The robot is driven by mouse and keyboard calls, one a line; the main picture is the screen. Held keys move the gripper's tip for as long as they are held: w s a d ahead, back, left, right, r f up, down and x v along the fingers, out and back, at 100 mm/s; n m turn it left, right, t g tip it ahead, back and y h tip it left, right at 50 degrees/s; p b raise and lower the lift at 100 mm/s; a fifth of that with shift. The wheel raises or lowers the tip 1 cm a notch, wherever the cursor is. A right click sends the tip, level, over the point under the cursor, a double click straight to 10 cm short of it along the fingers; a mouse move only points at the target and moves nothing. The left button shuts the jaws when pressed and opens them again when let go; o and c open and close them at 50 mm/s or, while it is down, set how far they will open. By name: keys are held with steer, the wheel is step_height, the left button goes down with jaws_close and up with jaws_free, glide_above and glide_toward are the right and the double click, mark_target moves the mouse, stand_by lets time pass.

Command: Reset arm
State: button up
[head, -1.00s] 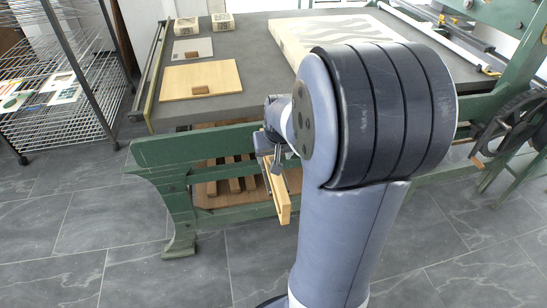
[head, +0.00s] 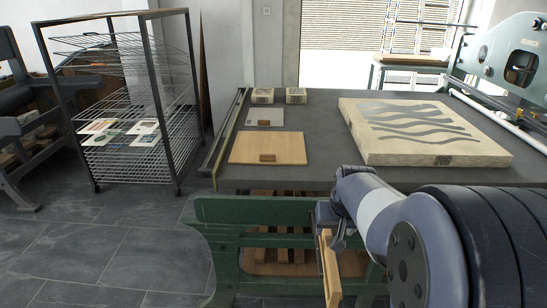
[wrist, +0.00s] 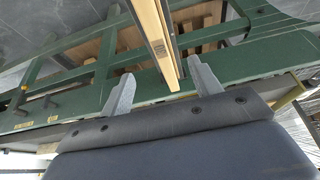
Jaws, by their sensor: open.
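My arm (head: 405,220) reaches in from the lower right of the head view, bent over the front edge of the press bed. My gripper (head: 330,220) hangs just in front of that edge, pointing down. In the wrist view my gripper (wrist: 160,75) is open, with its two grey fingers apart. A long, pale wooden bar (wrist: 150,30) shows between and beyond the fingers, closer to the right one. I cannot tell whether it touches that finger. The bar (head: 329,268) also shows below my gripper in the head view.
The grey press bed (head: 290,135) carries a patterned stone slab (head: 425,152), a wooden board (head: 268,146), a small grey plate (head: 265,117) and two small blocks (head: 263,95). The green frame (head: 250,212) lies close below my gripper. A wire rack (head: 140,150) stands left; floor before it is clear.

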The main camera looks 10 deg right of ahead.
mark_target(329, 242)
steer(key=b+x, duration=0.2)
steer(key=x, duration=0.8)
steer(key=shift+s, duration=0.15)
steer(key=shift+r+p, duration=0.45)
steer(key=shift+r, duration=0.1)
steer(key=shift+r+p, duration=0.5)
steer(key=shift+r, duration=0.2)
